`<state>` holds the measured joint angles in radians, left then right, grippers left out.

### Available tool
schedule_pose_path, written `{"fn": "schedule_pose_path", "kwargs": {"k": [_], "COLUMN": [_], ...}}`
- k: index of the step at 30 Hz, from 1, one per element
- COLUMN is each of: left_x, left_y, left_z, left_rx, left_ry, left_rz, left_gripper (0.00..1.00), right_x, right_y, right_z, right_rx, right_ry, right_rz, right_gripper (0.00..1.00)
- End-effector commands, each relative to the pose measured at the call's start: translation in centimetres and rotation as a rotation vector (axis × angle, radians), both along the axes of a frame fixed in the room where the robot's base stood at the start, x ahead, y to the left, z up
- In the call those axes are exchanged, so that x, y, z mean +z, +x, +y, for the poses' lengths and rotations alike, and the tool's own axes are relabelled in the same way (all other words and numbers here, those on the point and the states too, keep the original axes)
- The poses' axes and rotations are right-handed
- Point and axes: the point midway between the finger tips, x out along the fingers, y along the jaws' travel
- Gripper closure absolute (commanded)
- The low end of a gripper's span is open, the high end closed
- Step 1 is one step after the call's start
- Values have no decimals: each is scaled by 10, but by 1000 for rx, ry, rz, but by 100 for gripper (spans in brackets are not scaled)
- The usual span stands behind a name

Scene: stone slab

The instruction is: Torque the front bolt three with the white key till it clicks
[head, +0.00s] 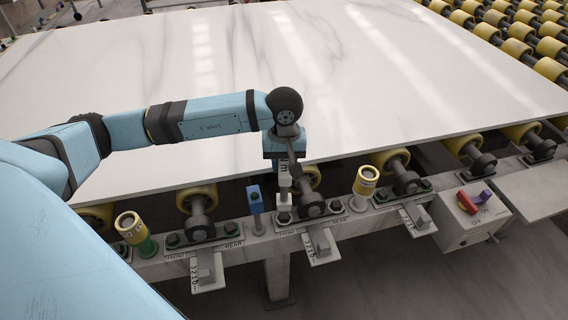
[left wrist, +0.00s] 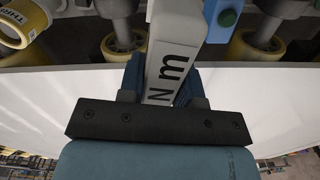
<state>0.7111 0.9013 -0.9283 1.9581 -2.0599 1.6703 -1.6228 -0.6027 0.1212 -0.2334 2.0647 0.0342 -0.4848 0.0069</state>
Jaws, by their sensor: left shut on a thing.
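The white key (head: 284,199) stands upright in the head view, with its lower end at the front side of the middle roller bearing (head: 311,204). That end seems to be over or on the front bolt there; contact cannot be told. My left gripper (head: 285,168) points down and is shut on the key's upper part. In the left wrist view the key (left wrist: 172,50), marked "Nm", lies between the fingers of the left gripper (left wrist: 160,85). The bolt under the key is hidden. My right gripper is not in view.
A blue key (head: 255,199) stands close left of the white key. A large marble slab (head: 400,80) lies behind on rollers. A switch box (head: 474,222) is at the right. Numbered plates (head: 322,246) jut from the rail's front.

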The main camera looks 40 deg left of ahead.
Motion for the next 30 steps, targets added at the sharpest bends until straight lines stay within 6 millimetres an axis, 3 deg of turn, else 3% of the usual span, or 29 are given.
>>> {"fn": "schedule_pose_path", "kwargs": {"k": [18, 30], "left_x": [-46, -51], "left_y": [0, 0], "left_z": [0, 0], "left_rx": [-1, -1], "left_ry": [1, 0], "left_rz": [-1, -1], "left_gripper": [100, 100], "right_x": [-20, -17], "right_y": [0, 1], "right_z": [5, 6], "right_rx": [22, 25], "right_ry": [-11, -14], "right_rz": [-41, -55], "right_gripper": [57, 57]}}
